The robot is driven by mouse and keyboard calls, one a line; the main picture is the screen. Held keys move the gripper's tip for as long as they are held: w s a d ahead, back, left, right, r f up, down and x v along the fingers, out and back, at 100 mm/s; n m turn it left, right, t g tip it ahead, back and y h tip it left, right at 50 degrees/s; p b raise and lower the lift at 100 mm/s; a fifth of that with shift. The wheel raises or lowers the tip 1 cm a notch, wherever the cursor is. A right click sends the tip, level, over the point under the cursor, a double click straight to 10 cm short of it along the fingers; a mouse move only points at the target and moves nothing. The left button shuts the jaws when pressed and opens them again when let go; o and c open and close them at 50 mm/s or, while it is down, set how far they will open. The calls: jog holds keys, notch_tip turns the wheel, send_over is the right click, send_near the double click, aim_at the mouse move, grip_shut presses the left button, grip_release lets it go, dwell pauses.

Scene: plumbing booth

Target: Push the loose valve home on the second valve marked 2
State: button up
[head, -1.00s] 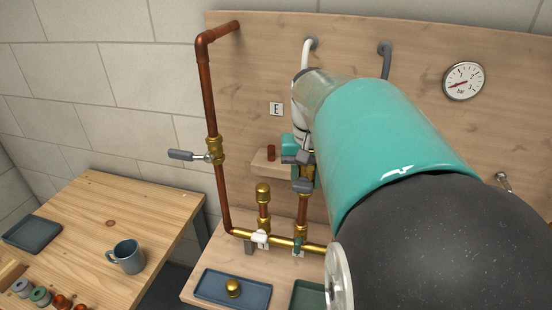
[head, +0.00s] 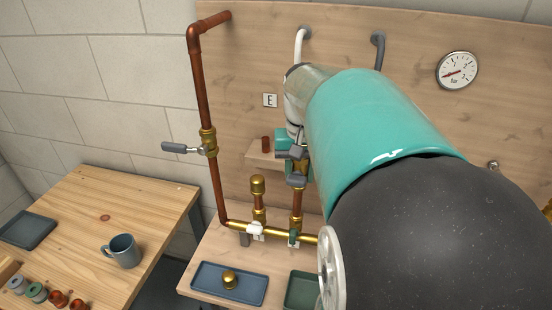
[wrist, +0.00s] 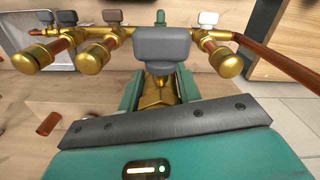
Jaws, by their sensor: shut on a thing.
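My gripper (head: 296,151) is shut on a brass valve with a grey handle (head: 297,180) at the second upright copper pipe (head: 297,205) of the brass manifold. In the wrist view the valve's brass body (wrist: 160,92) sits between my teal jaws (wrist: 160,86), and its grey handle (wrist: 168,44) stands in front. The valve appears in line with the pipe. I cannot tell how far it is seated, because the joint is partly hidden.
A capped stub (head: 257,187) stands close left of my gripper, with a copper riser and lever valve (head: 208,145) further left. The wrist view shows two more capped stubs (wrist: 95,58) on the left. A gauge (head: 457,70) hangs right.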

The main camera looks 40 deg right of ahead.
jog(key=shift+f, duration=1.95)
jog(key=o, duration=1.2)
notch_tip(320, 180, up, 14)
jog(key=shift+f, duration=0.1)
jog(key=shift+r, duration=3.05)
jog(key=shift+a, duration=0.1)
